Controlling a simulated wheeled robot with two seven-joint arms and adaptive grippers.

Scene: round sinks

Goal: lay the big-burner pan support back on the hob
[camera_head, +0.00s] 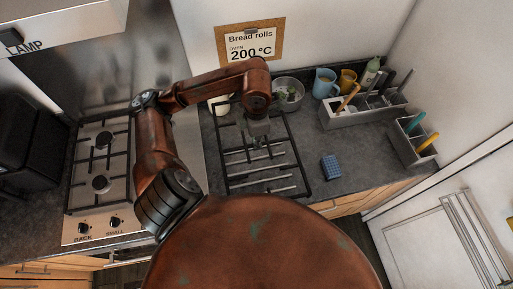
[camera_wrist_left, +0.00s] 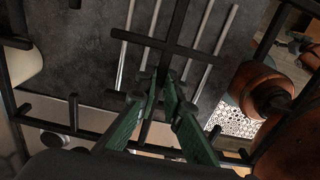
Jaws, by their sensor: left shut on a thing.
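The big-burner pan support (camera_head: 297,155), a black rectangular grid, is over the dark worktop right of the hob (camera_head: 92,203). My left gripper (camera_head: 259,143) reaches into it from above and is shut on one of its bars. In the left wrist view the green fingers (camera_wrist_left: 168,92) close around a bar near the middle of the pan support (camera_wrist_left: 165,45). Whether the support touches anything below is hard to tell. The hob's left part has two burners under another black support; my left arm hides much of its right side. My right gripper is not in view.
Several thin metal rods (camera_head: 269,179) lie under the support. A blue sponge (camera_head: 330,168) sits to its right. A pot (camera_head: 289,92), blue mug (camera_head: 325,83) and grey caddies (camera_head: 350,116) stand at the back right. The worktop's front right is mostly clear.

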